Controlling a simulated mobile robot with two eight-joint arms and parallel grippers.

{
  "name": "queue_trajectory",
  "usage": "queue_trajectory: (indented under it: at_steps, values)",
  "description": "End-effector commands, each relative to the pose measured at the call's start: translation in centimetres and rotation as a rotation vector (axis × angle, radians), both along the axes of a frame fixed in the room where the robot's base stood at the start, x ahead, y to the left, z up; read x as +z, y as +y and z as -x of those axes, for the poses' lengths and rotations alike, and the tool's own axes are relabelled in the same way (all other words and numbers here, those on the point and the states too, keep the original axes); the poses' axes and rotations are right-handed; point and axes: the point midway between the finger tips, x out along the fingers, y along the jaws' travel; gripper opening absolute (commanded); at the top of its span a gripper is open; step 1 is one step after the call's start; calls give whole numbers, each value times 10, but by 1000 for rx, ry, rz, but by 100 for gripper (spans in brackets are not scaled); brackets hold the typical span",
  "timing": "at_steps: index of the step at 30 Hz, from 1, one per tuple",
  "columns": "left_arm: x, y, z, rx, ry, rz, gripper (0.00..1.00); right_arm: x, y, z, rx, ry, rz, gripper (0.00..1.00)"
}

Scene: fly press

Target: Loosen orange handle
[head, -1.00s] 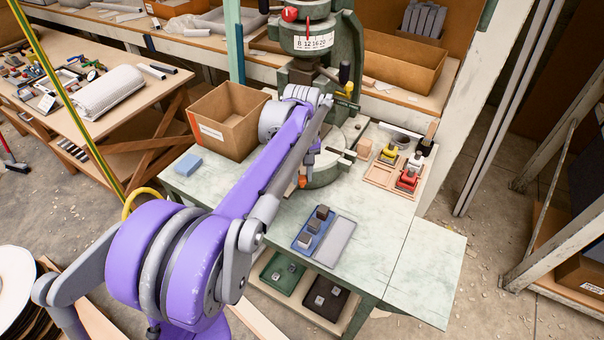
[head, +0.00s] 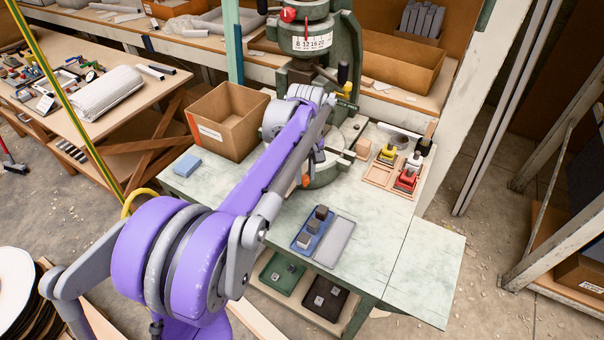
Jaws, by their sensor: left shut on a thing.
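The green fly press (head: 345,120) stands at the back of the pale green bench, with a numbered scale on its upper body. A small orange piece, which looks like the orange handle (head: 305,181), shows low at the press's round base, just beside my left arm. My left gripper (head: 311,168) is at the handle and shut on it. The forearm hides most of the gripper, so the contact itself is not clear. My right gripper is not in view.
A wooden tray (head: 380,174) with red and yellow items stands right. A blue tray (head: 303,242) with dark blocks and a grey tray (head: 334,240) lie in front. The bench's right front is clear.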

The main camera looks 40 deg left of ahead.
Motion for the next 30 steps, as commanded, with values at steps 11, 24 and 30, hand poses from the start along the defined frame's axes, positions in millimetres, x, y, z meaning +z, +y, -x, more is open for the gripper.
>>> queue_trajectory:
  at_steps: [11, 24, 30]
  values:
    - [1, -7, -21, 347, 0, -1, 0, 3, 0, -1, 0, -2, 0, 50]
    - [1, -5, -45, 752, 0, -1, 0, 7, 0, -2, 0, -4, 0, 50]
    - [0, -2, -53, 896, 0, -1, 0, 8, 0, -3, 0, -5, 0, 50]
